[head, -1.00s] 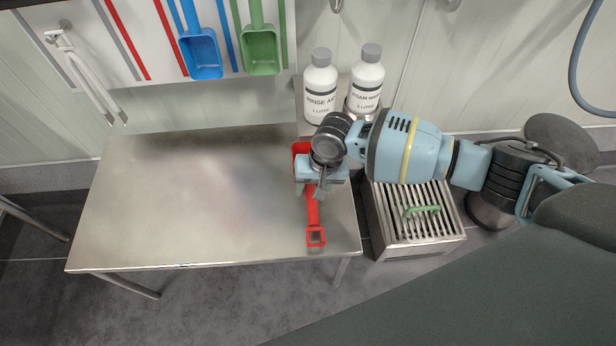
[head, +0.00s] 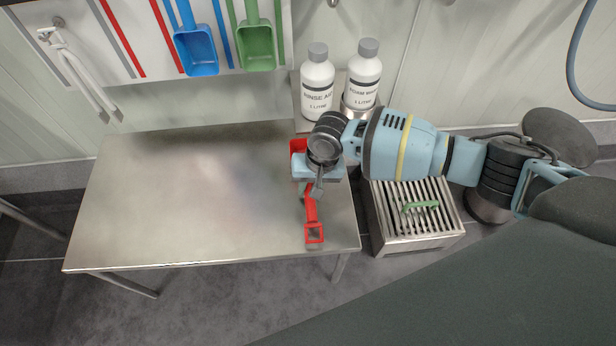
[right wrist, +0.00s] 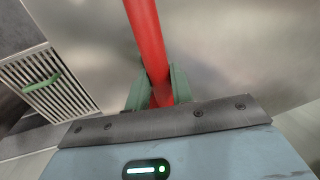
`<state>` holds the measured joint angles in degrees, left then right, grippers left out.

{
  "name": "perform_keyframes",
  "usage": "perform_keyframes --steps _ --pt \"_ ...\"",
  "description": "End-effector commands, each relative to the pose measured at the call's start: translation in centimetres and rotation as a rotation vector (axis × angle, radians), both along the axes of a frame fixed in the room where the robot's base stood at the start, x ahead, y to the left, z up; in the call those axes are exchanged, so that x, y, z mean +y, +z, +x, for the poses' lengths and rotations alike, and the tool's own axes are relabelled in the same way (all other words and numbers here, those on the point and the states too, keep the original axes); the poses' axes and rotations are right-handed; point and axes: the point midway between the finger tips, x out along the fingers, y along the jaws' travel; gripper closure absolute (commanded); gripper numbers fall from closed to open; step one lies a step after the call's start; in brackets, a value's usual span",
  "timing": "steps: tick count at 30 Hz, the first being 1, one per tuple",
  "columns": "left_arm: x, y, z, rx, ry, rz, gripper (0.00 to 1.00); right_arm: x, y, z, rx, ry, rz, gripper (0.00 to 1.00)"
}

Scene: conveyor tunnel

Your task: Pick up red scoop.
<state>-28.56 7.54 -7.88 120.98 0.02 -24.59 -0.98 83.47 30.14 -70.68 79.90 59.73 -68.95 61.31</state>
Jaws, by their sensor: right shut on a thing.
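The red scoop (head: 313,232) is over the right end of the steel table (head: 190,205), its handle end toward the table's front edge. Its bowl is mostly hidden under my right arm in the head view. My right gripper (head: 308,190) is shut on the scoop's handle. In the right wrist view the red handle (right wrist: 148,45) runs between the green fingertips of the right gripper (right wrist: 156,88). I cannot tell whether the scoop is clear of the table. My left gripper is not in view.
Two white bottles (head: 317,85) stand behind the table's right end. A slatted metal grate box (head: 412,225) with a green handle is to the right. A blue scoop (head: 196,50) and a green scoop (head: 256,45) hang on the wall. The table's left and middle are clear.

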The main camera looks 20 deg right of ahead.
Motion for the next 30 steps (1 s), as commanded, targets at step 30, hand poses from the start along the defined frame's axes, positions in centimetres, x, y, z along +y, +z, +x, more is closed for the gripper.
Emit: perform_keyframes --steps 30 --pt "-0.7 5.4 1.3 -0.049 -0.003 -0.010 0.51 3.8 3.7 -13.1 0.001 0.001 0.002 1.00"
